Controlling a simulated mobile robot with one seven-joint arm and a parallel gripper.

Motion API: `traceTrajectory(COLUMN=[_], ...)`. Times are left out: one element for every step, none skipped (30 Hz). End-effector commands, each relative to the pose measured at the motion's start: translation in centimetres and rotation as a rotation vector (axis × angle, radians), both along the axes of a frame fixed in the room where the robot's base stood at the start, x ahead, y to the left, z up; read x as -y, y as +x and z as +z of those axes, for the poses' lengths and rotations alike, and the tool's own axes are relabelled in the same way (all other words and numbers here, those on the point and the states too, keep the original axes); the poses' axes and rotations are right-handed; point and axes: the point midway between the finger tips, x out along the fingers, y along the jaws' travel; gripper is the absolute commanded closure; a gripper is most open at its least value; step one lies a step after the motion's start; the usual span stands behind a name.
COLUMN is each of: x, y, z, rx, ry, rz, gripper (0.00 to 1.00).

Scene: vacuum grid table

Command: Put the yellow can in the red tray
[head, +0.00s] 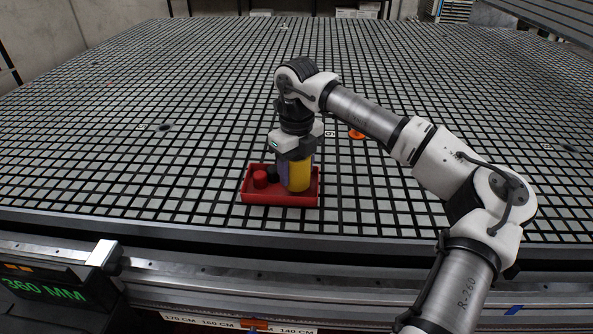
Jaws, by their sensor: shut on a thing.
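The yellow can (299,176) is upright at the right part of the red tray (281,198), over or inside it. I cannot tell whether its base touches the tray floor. My gripper (291,165) comes down from above and is shut on the can, hiding its top and left side. A small red object (260,179) stands in the left part of the tray. A dark object (272,172) shows beside it, partly hidden by my gripper.
The tray stands on the grid table (200,150) near its front edge. An orange object (356,134) lies behind and right of the tray, partly hidden by my arm. A dark round item (165,128) lies at the left. Most of the grid is clear.

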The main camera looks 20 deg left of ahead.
Motion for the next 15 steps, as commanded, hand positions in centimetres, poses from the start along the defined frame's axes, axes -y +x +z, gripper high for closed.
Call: traceTrajectory(x=[0.0,0.0,0.0,0.0,0.0,0.0,0.0,0.0,0.0,0.0,0.0,0.0,0.0,0.0,0.0], y=[0.0,0.0,0.0,0.0,0.0,0.0,0.0,0.0,0.0,0.0,0.0,0.0,0.0,0.0,0.0], z=[-0.7,-1.0,-1.3,-1.4,-1.4,-1.4,-1.4,-1.4,-1.4,-1.4,-1.5,-1.6,-1.8,-1.8,-1.7], rx=[-0.002,-0.001,-0.001,0.000,0.000,0.000,0.000,0.000,0.000,0.000,0.000,0.001,0.001,0.000,0.000], ry=[0.000,0.000,0.000,0.001,0.001,0.001,0.001,0.001,0.001,0.001,0.001,0.000,0.000,0.000,0.000], rz=[0.001,0.001,0.001,0.001,0.000,0.000,0.000,0.000,0.000,0.000,0.000,0.000,0.000,0.000,0.000], gripper=[0.75,0.75,0.75,0.75,0.75,0.75,0.75,0.75,0.75,0.75,0.75,0.75,0.75,0.45,0.40])
